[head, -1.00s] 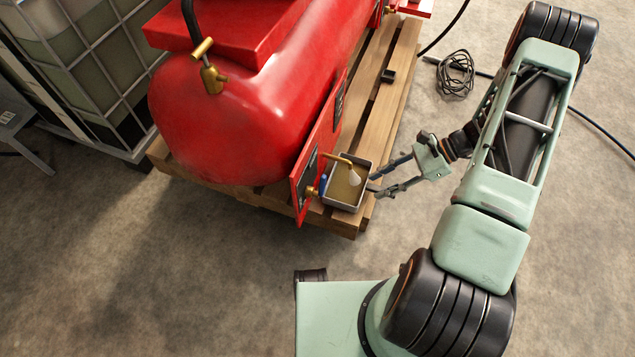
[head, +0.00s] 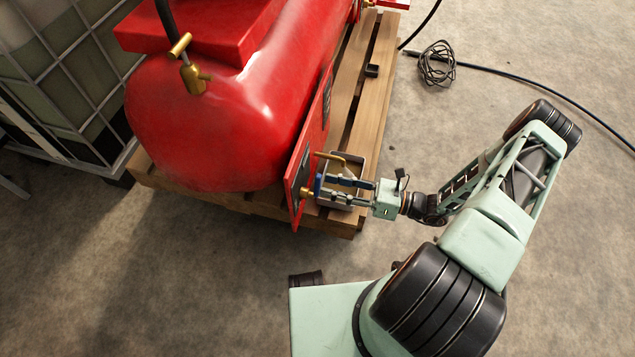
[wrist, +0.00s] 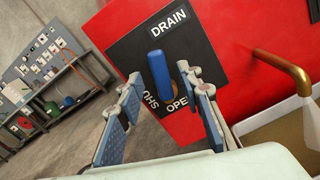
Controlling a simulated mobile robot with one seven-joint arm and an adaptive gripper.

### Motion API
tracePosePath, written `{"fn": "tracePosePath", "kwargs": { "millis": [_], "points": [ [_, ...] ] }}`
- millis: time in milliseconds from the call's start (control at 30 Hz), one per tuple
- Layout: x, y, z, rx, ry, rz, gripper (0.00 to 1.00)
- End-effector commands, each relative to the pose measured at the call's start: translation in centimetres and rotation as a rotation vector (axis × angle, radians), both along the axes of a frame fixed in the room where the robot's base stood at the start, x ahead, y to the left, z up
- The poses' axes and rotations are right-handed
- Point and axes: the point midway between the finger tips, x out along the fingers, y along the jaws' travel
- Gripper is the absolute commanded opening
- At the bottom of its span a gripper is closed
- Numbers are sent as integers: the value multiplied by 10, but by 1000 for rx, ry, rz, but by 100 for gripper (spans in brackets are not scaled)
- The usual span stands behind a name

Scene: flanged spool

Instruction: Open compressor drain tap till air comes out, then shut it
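The drain tap's blue lever (wrist: 159,80) stands out from a black plate (wrist: 190,42) marked DRAIN, with SHUT and OPEN labels near the lever's lower end. In the head view the lever (head: 318,184) is partly hidden by my fingers. My gripper (head: 332,188) is open, its two fingers pointing at the plate. In the wrist view the lever lies between the fingertips, with gaps showing on both sides; I cannot tell how deep it is between them. A brass outlet pipe (wrist: 284,68) has a pale plume (wrist: 308,112) below its end.
A metal catch tray (head: 357,163) sits under the pipe on the wooden pallet (head: 371,95). The red compressor tank (head: 215,125) stands on the pallet. A coiled cable (head: 436,64) lies on the floor. A caged container (head: 60,75) is at left. The floor in front is clear.

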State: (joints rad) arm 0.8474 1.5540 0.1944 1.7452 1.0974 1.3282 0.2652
Motion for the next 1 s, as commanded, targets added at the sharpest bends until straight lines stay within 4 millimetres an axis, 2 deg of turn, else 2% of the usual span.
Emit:
{"fn": "tracePosePath", "kwargs": {
  "millis": [100,233,400,633,933,1000],
  "points": [
    [6,20,-1,0,1,3,33],
    [12,34,-1,-1,0,3,33],
    [15,42,0,-1,1,2,33],
    [15,42,0,-2,1,1,33],
    [15,42,0,-1,1,2,1],
    [15,42,0,-2,1,2,0]
  ]
}}
